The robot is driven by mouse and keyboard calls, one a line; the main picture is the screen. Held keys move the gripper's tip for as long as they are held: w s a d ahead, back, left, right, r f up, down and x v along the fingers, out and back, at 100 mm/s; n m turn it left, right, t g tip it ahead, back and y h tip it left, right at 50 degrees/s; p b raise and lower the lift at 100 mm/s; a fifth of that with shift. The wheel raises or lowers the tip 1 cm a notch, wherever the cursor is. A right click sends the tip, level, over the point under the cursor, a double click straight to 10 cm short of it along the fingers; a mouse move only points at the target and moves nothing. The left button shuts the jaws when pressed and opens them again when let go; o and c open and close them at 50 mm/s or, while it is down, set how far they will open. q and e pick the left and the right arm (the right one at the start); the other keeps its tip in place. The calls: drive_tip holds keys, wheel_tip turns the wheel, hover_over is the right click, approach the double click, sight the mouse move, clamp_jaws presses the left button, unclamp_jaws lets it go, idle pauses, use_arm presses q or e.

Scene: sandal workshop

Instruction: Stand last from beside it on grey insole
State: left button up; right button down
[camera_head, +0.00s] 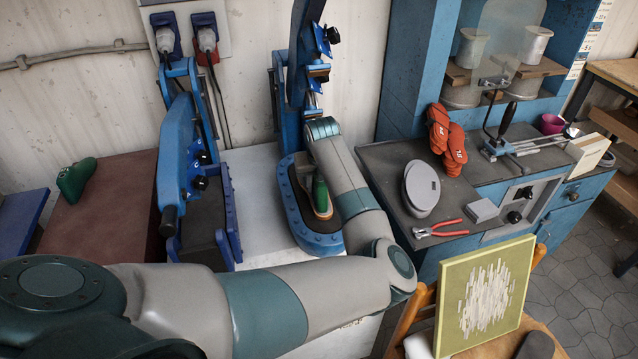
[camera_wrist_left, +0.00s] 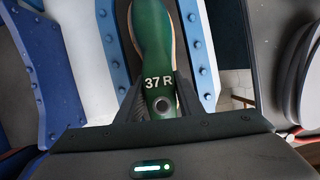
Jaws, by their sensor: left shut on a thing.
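A green shoe last (camera_head: 320,194) marked 37 R is over the blue-rimmed press bed (camera_head: 294,215) in the head view. It also shows in the left wrist view (camera_wrist_left: 154,45). My left gripper (camera_wrist_left: 162,100) is shut on its end, with one dark finger on each side. In the head view my arm hides this gripper. A pale tan-edged insole (camera_head: 301,172) shows beside and under the last; its grey face is mostly hidden. I cannot tell whether the last touches it. My right gripper is not in view.
A second green last (camera_head: 75,180) lies on the brown table at left. A blue press (camera_head: 178,150) stands left of the bed. On the right bench are a grey oval piece (camera_head: 421,188), red pliers (camera_head: 440,229) and red sandals (camera_head: 447,137).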

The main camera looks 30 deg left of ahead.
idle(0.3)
use_arm(q)
drive_tip(key=o, duration=1.1)
drive_tip(key=shift+f, duration=0.1)
